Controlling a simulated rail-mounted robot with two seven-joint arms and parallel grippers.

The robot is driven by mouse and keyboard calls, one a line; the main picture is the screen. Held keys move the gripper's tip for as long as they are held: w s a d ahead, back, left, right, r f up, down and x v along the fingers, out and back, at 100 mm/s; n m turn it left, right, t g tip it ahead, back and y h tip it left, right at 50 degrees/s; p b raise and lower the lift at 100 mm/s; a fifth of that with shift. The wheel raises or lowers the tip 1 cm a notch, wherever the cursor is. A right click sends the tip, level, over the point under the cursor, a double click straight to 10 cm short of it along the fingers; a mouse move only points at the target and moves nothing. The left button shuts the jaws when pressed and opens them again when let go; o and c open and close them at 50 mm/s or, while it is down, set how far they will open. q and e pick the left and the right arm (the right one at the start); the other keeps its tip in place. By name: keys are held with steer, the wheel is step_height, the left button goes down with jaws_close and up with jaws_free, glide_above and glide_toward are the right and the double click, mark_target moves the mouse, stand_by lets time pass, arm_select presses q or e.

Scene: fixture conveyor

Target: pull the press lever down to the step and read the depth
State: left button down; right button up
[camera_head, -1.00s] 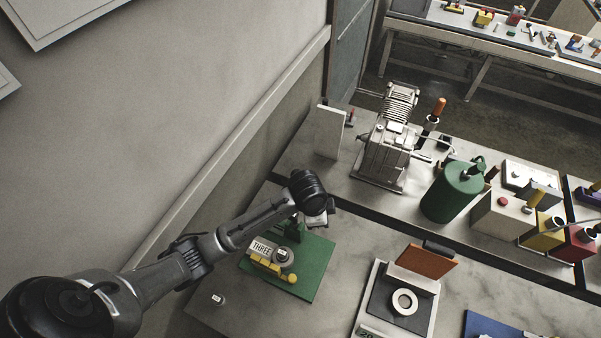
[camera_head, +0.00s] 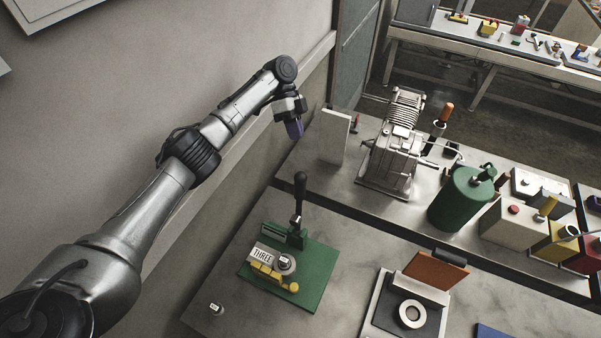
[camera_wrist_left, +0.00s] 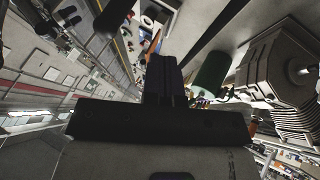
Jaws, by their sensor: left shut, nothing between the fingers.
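The press stands on a green base plate (camera_head: 318,268) on the near bench in the head view. Its black lever (camera_head: 299,190) points up from a green press body (camera_head: 290,235). A sign reading THREE (camera_head: 263,253), a yellow stepped piece (camera_head: 272,274) and a round grey part with a small label (camera_head: 285,263) sit at the front of the plate. My left gripper (camera_head: 296,130) is raised above and behind the lever, apart from it, fingers shut and empty. Its dark fingers (camera_wrist_left: 165,78) also show in the left wrist view. My right gripper is not in view.
A tray with a ring (camera_head: 412,314) and an orange-brown flap (camera_head: 436,271) lies to the right. Behind stand an upright pale panel (camera_head: 333,136), a grey ribbed machine (camera_head: 392,155) and a green canister (camera_head: 460,199). A wall runs along the left.

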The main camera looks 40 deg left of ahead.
mark_target(301, 173)
arm_select(q)
steer(key=shift+s+d+f+p, duration=0.95)
steer(key=shift+d+f+p, duration=0.15)
steer(key=shift+d+f, duration=0.1)
steer(key=shift+s+d+f+p, duration=1)
steer(key=shift+d+f+p, duration=0.15)
steer(key=shift+d, duration=0.1)
steer(key=shift+s+d+f+p, duration=0.95)
steer(key=shift+d+f+p, duration=0.1)
steer(key=shift+d+f, duration=0.15)
